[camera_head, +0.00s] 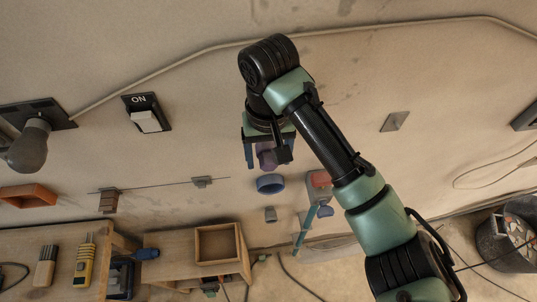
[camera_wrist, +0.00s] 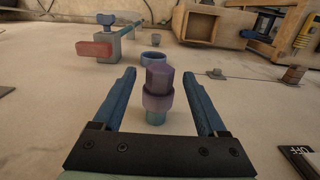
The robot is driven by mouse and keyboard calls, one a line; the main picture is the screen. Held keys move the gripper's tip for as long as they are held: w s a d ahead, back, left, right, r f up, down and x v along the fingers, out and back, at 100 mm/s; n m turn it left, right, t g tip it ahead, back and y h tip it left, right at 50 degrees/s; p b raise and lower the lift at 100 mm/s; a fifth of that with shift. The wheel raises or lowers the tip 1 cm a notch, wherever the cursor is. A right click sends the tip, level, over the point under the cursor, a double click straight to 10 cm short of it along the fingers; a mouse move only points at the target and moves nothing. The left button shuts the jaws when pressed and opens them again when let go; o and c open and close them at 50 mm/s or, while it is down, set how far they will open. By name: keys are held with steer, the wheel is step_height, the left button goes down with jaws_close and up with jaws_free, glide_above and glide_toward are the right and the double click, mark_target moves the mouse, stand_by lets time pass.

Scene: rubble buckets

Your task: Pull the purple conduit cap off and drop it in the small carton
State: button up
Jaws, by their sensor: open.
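The purple conduit cap (camera_wrist: 158,92) sits on a short teal stub (camera_wrist: 155,118) coming out of the wall. It shows in the head view (camera_head: 266,154), partly hidden by my gripper. My gripper (camera_wrist: 160,74) is open, with one blue finger on each side of the cap and a visible gap to both. In the head view my gripper (camera_head: 267,160) is at the wall around the cap. A small open box, likely the small carton (camera_head: 238,243), stands on a low wooden bench at the lower left. It shows in the wrist view (camera_wrist: 200,7) at the top.
A blue ring (camera_head: 270,184) is on the wall just below the cap, with a small grey fitting (camera_head: 270,215) under it. A red-handled valve (camera_head: 318,180) with a teal pipe is to the right. A switch (camera_head: 147,116) is on the left wall.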

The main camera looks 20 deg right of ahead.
steer(key=shift+f, duration=0.15)
jaws_close()
stand_by(0.6)
